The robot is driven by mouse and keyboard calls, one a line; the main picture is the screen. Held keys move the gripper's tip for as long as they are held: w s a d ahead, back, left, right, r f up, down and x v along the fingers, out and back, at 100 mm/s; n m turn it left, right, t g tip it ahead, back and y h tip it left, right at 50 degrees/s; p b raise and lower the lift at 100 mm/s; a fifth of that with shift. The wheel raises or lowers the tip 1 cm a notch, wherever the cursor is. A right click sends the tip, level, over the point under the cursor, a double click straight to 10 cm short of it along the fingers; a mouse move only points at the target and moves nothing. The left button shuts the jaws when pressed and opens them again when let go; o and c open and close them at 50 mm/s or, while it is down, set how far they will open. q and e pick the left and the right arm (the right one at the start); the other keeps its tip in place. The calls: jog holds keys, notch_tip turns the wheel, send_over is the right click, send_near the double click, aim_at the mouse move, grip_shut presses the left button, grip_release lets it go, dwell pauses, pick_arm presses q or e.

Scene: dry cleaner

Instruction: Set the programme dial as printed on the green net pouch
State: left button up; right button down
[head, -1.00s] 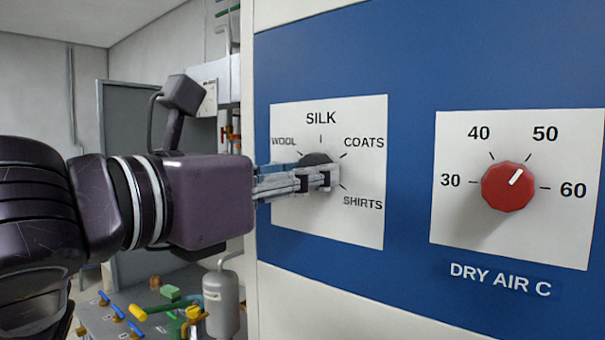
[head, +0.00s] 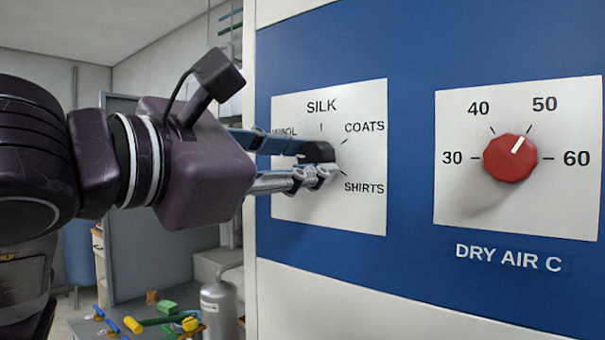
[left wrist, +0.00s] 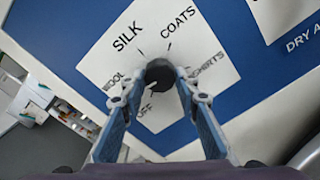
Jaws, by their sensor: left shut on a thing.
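The programme dial (head: 319,152) is a dark round knob on a white plate (head: 290,212) marked WOOL, SILK, COATS and SHIRTS. My left gripper (head: 318,164) comes in from the left with its fingers shut on the dial. The left wrist view shows the dial (left wrist: 160,73) between the two fingertips (left wrist: 163,90), with OFF printed below it. A light mark shows near the dial's OFF side, but I cannot tell whether it is the pointer. The fingers partly cover WOOL and SHIRTS. I cannot make out the green net pouch. My right gripper is not in view.
A red DRY AIR C dial (head: 510,158) sits to the right on the blue panel, its white line towards 50. At lower left are a grey cylinder (head: 219,305) and several coloured small things on a low surface. A grey door (head: 150,255) stands behind.

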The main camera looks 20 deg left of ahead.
pick_arm(q)
jog(key=m+b, duration=0.1)
jog(key=m, duration=0.2)
jog(key=shift+m, duration=0.4)
jog(key=m, duration=0.3)
jog(key=shift+m, duration=0.3)
jog(key=m, duration=0.4)
jog(key=shift+r+m, duration=0.1)
jog(key=shift+m, duration=0.2)
jog(key=m, duration=0.4)
jog(key=o, duration=0.8)
jog(key=shift+f, duration=0.2)
jog(key=o, duration=0.4)
jog(key=shift+s+r, duration=0.1)
jog(key=shift+r, duration=0.05)
jog(key=shift+c, duration=0.2)
